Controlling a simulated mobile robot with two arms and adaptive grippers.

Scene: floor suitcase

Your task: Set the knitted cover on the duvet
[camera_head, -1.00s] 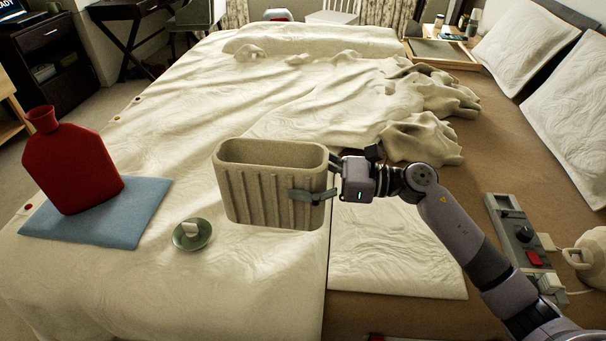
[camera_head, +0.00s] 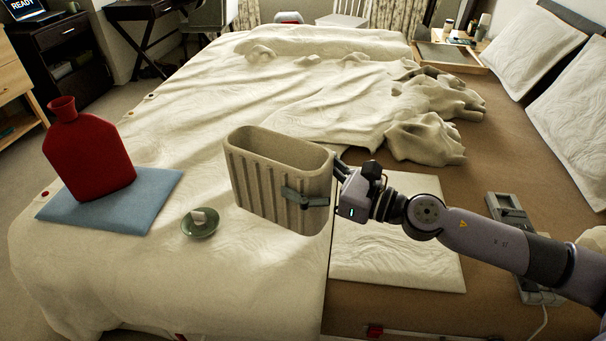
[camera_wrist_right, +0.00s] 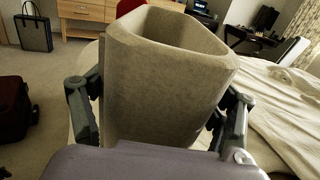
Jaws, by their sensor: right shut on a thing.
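The knitted cover (camera_head: 262,185) is a beige ribbed sleeve with an open top, slightly tilted in the head view. My right gripper (camera_head: 312,196) is shut on its right end and holds it over the cream duvet (camera_head: 210,110), seemingly above the surface. In the right wrist view the cover (camera_wrist_right: 165,100) fills the middle, with my right gripper's fingers (camera_wrist_right: 158,108) on either side of it. My left gripper is not in view.
A red bottle (camera_head: 88,155) stands on a blue folded cloth (camera_head: 110,203) at the left. A small green dish (camera_head: 199,224) with a white piece lies between cloth and cover. The front duvet is clear.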

